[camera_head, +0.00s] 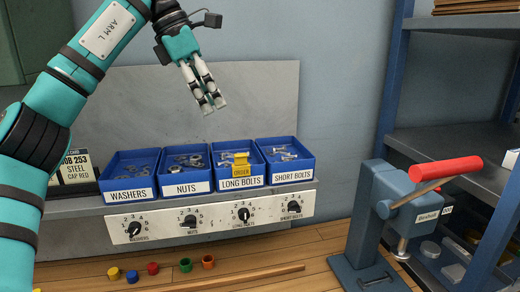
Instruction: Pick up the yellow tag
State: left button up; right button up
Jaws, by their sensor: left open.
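The yellow tag (240,166), marked ORDER, sits at the front of the blue long bolts bin (227,183), just above its white label. My left gripper (213,108) hangs above the bins, in front of the grey back panel, with its pale fingers pointing down and slightly right. It is open with nothing between the fingers, and apart from the tag, which is lower and a little to the right in the picture. My right gripper is not in view.
Blue bins for washers (129,196), nuts (186,188) and short bolts (291,175) flank the tag's bin. A dial panel (160,224) runs below. Small coloured caps and a wooden strip (235,279) lie on the wooden surface. A red-handled press (398,210) stands right.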

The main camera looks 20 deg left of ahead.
pick_arm(q)
jog(key=b, duration=0.2)
send_near(236, 155)
jog(key=x, duration=0.7)
jog(key=shift+d, duration=0.1)
jog(key=p+x, duration=0.1)
jog(key=x, duration=0.4)
jog(key=shift+w+f+p, duration=0.15)
jog(key=shift+p, duration=0.15)
jog(key=c, duration=0.8)
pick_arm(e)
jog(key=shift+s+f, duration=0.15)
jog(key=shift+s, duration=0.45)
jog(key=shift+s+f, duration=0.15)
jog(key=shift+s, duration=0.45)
